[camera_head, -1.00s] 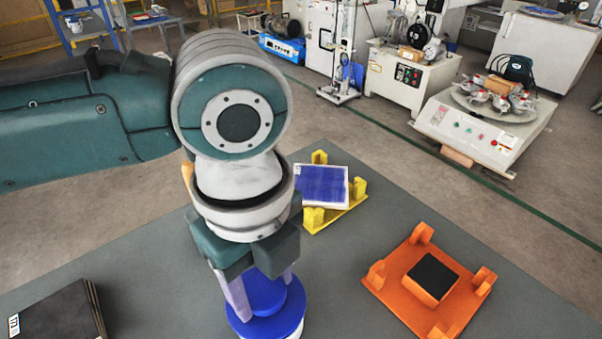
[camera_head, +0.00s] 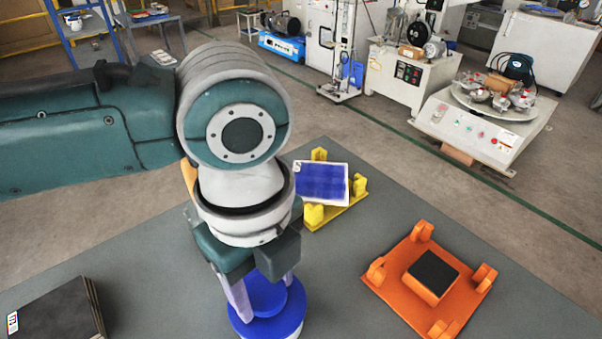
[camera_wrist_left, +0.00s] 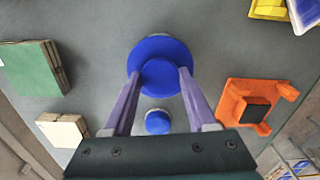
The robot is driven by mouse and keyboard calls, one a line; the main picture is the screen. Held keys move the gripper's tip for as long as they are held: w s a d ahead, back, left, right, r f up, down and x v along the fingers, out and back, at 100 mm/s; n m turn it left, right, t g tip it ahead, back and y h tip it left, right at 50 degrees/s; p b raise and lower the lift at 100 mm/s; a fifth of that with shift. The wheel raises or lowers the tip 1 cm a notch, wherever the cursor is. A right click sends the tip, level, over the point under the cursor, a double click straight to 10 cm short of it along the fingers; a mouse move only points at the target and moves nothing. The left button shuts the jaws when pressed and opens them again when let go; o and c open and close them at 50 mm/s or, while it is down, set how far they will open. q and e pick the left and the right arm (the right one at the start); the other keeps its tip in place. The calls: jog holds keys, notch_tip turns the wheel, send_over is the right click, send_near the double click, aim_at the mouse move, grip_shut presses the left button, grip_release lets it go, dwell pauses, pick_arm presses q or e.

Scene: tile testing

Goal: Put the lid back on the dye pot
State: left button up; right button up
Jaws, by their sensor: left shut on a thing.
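A blue round lid piece (camera_head: 285,299) stands at the bottom middle of the head view, a smaller disc above a wider blue disc (camera_head: 262,328). White shows below the wide disc, probably the dye pot's body. My left gripper (camera_head: 263,296) points down, its pale purple fingers shut on the smaller disc. In the left wrist view the small disc (camera_wrist_left: 160,80) sits between the fingertips, over the wide disc (camera_wrist_left: 160,47). I cannot tell whether the lid and pot touch. My right gripper is not in view.
A small blue-and-white round thing (camera_wrist_left: 158,122) shows between the fingers in the wrist view. An orange fixture (camera_head: 405,301) with a dark-topped block stands right. A yellow fixture (camera_head: 312,215) holds a blue tile (camera_head: 322,183). Dark tiles (camera_head: 55,310) lie left. Grey table between is clear.

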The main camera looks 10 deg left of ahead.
pick_arm(q)
jog(key=shift+f+p, duration=0.15)
jog(key=shift+p, duration=0.55)
dwell(1.7)
jog(key=o, duration=1.4)
jog(key=shift+o, duration=0.6)
notch_tip(320, 180, up, 7)
jog(key=p, duration=0.7)
jog(key=shift+p, duration=0.35)
jog(key=shift+c, duration=0.4)
